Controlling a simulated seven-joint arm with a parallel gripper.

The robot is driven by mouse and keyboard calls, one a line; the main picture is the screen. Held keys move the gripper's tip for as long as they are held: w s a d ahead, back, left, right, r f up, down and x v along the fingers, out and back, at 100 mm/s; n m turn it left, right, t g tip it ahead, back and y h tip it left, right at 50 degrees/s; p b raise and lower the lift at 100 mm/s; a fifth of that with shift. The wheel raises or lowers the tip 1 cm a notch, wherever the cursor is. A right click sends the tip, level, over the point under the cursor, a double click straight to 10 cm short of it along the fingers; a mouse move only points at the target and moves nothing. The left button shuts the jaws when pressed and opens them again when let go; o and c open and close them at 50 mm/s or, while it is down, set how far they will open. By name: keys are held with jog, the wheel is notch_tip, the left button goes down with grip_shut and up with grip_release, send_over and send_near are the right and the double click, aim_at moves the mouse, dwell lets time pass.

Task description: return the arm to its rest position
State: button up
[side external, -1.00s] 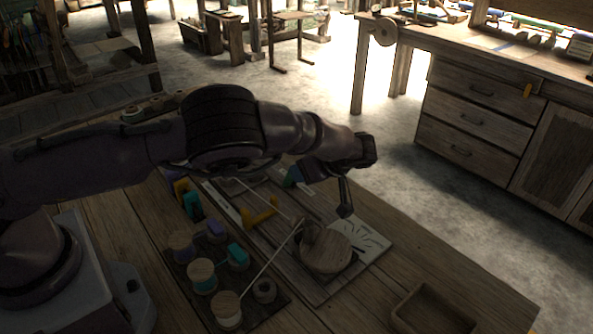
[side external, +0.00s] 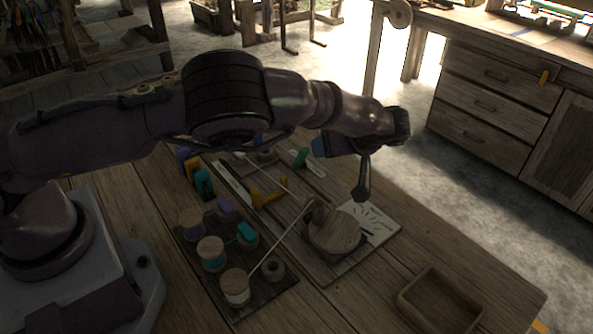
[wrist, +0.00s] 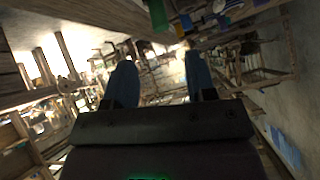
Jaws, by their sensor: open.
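My gripper (wrist: 160,82) shows in the wrist view with its two blue-tipped fingers spread apart and nothing between them. In the side external view my arm reaches from the left over the table, with its wrist end above the far side of the work board. The fingers are mostly hidden there behind my own wrist. My gripper appears apart from the things on the table.
Below stand thread spools (side external: 235,286), a round wooden disc (side external: 334,232) on a board, a yellow bracket (side external: 268,192) and a white patterned card (side external: 372,222). An empty wooden tray (side external: 440,304) sits at the front right. A drawer cabinet (side external: 490,98) stands behind.

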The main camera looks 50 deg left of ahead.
jog(key=s+a+r+m+t+h, duration=0.2)
jog(key=s+r+m+h, duration=0.3)
jog(key=s+r, duration=0.6)
jog(key=s+a+r+m+t+h, duration=0.2)
jog(key=s+r+m, duration=0.8)
jog(key=s, duration=0.8)
notch_tip(320, 180, up, 2)
jog(key=t+h, duration=0.1)
jog(key=h, duration=0.1)
jog(key=shift+s+a+t+h, duration=0.3)
jog(key=shift+s+a+h, duration=0.1)
